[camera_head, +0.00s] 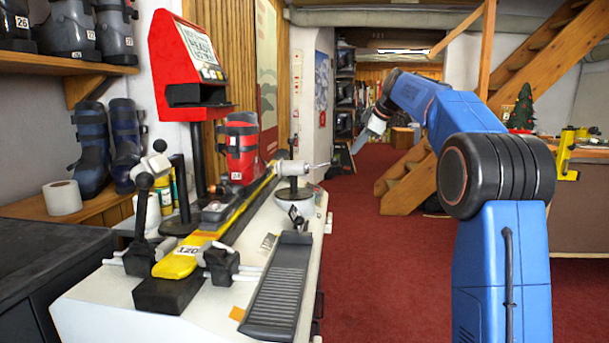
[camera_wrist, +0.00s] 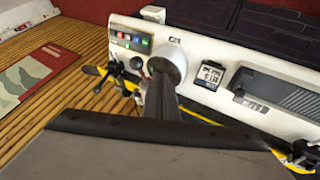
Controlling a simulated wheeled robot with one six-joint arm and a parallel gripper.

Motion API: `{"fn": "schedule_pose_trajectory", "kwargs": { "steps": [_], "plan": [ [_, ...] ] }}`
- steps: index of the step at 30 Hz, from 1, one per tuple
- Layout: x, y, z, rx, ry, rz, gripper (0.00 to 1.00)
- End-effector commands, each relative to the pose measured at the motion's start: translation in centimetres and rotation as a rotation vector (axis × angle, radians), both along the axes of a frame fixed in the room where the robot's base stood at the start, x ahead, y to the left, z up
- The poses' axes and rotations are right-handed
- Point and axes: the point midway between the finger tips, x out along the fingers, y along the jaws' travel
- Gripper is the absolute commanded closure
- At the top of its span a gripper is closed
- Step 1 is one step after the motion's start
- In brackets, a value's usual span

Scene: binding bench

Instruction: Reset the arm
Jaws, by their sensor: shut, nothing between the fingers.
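My blue arm reaches up and bends over at the right of the head view. My gripper (camera_head: 358,146) hangs at its end, pointing down and left, in the air over the red floor to the right of the bench. Its fingers are together and hold nothing. In the wrist view the dark gripper (camera_wrist: 162,88) stretches up from the bottom middle and hides part of the bench (camera_wrist: 205,98) behind it. The gripper appears apart from the bench in the head view.
The white binding bench (camera_head: 90,309) carries a yellow ski (camera_head: 178,264), a red boot (camera_head: 241,150) and a grey ramp (camera_head: 277,295). A red display box (camera_head: 181,60) stands behind. Wooden stairs (camera_head: 410,180) rise beyond. Red carpet (camera_head: 375,270) lies clear between bench and arm.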

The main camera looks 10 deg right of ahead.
Motion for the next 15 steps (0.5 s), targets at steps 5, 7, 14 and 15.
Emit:
{"fn": "schedule_pose_trajectory", "kwargs": {
  "steps": [5, 7, 14, 15],
  "plan": [
    [-2.5, 1.0, 0.1, 0.018, 0.025, -0.045, 1.0],
    [-4.4, 1.7, -0.1, 0.033, 0.046, -0.081, 1.0],
    [-12.0, 4.1, -1.5, 0.088, 0.126, -0.231, 1.0],
    [-13.3, 4.4, -1.9, 0.096, 0.14, -0.256, 1.0]
  ]
}}
